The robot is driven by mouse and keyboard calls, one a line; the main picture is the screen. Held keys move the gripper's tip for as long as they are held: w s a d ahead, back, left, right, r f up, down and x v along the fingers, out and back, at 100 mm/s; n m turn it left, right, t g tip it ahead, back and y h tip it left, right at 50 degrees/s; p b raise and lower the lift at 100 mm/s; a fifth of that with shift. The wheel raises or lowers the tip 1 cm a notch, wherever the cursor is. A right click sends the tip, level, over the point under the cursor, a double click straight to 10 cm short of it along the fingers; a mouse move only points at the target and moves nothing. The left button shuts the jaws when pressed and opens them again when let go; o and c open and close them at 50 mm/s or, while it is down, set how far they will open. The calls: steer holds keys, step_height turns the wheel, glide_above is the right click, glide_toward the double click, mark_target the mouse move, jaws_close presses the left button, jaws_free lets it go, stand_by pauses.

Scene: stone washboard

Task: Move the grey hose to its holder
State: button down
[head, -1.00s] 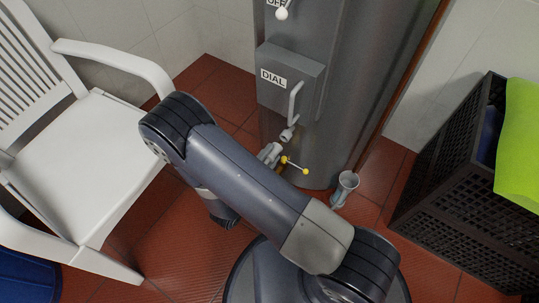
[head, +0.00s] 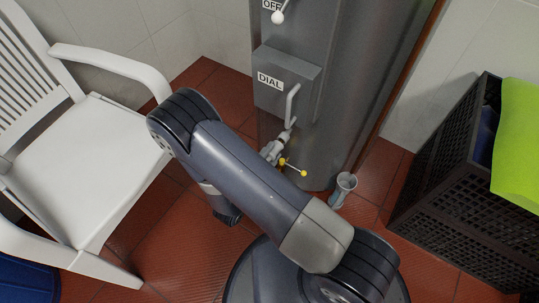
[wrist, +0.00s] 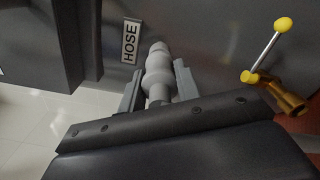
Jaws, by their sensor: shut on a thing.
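The grey hose (head: 293,105) hangs as a short curved pipe from the DIAL box on the tall grey tank. My gripper (head: 273,149) is at its lower end, low at the tank's front.
A brass valve with a yellow-knobbed lever (head: 293,167) sits close right of my gripper; it also shows in the wrist view (wrist: 270,50). A white chair (head: 90,150) stands left. A black crate (head: 450,190) with a green cloth (head: 518,140) stands right.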

steer(key=shift+w+d, duration=0.45)
steer(key=shift+w, duration=0.15)
steer(key=c, duration=0.9)
jaws_free()
steer(key=shift+c, duration=0.2)
steer(key=p+v, duration=0.2)
steer(key=v, duration=0.8)
steer(key=shift+s+a, duration=0.25)
steer(key=shift+s, duration=0.1)
steer(key=b+x, duration=0.2)
steer(key=x, duration=0.8)
steer(key=shift+w+d, duration=0.25)
steer(key=shift+w, duration=0.05)
steer(key=shift+s+a, duration=0.15)
